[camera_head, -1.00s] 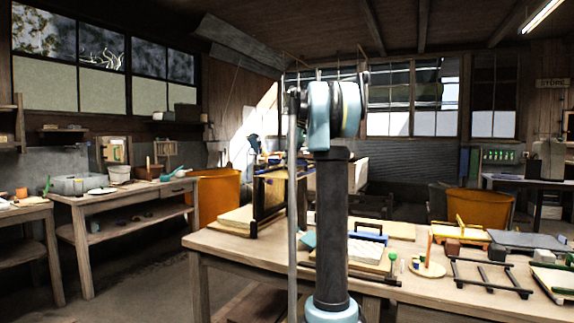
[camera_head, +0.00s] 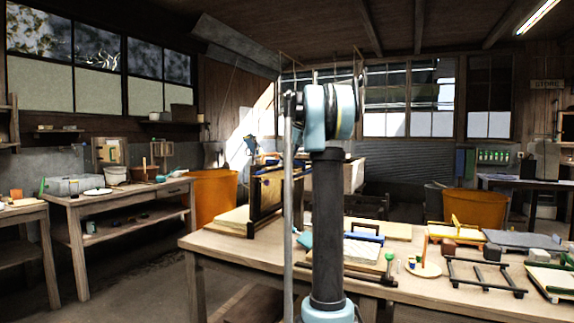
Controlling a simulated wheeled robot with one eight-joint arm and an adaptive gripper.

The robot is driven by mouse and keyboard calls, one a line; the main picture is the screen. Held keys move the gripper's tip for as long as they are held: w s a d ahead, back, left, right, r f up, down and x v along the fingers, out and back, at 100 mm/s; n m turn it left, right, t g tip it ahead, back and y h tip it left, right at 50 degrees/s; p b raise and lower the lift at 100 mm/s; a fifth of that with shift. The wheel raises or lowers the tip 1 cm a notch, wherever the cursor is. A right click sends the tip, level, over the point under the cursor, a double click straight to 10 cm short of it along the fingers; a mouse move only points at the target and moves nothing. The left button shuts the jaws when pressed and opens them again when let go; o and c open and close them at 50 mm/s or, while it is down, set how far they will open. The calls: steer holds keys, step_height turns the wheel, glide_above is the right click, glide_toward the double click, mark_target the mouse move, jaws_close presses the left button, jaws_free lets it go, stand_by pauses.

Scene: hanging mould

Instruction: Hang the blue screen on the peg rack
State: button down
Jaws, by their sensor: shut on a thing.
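My gripper is not in view; my upright arm fills the middle, and its end is hidden. A small blue-framed piece (camera_head: 366,237) lies on the near table, just right of my arm; I cannot tell if it is the blue screen. A dark upright wooden frame (camera_head: 252,196) stands on the same table, left of my arm. On the far right wall, a pale panel with a row of green pegs or handles (camera_head: 493,156) shows beside a blue panel (camera_head: 466,162). I cannot tell which of these is the peg rack.
The near table (camera_head: 222,243) bears boards, a dark slatted frame (camera_head: 486,276), a round tray (camera_head: 423,269) and small blocks. Orange tubs stand behind it at left (camera_head: 214,195) and right (camera_head: 478,208). A bench (camera_head: 110,202) stands at the left. Bare floor lies between.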

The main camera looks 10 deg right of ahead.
steer(key=shift+f, duration=0.5)
stand_by(0.3)
steer(key=c, duration=1.6)
jaws_free()
steer(key=v, duration=1.2)
steer(key=s+a+f+m, duration=0.1)
steer(key=s+f, duration=0.1)
steer(key=s, duration=0.1)
steer(key=s+a+f, duration=0.1)
steer(key=s+f, duration=0.2)
steer(key=s, duration=0.1)
steer(key=s+a+f+m, duration=0.1)
steer(key=s+a+f, duration=0.1)
steer(key=s, duration=0.2)
steer(key=shift+s+a+f+m+h, duration=0.1)
steer(key=shift+f+m+h, duration=0.2)
steer(key=shift+h, duration=0.1)
steer(key=s+a+f+m+h, duration=0.1)
steer(key=s+f+m, duration=0.3)
steer(key=s+f, duration=1.3)
steer(key=s+a+f+m+h, duration=0.1)
steer(key=s+f+m, duration=0.3)
steer(key=s+f, duration=1.3)
step_height(320, 180, down, 7)
steer(key=shift+s+a+f+h, duration=0.1)
steer(key=shift+s+a+h, duration=0.3)
steer(key=shift+a, duration=0.15)
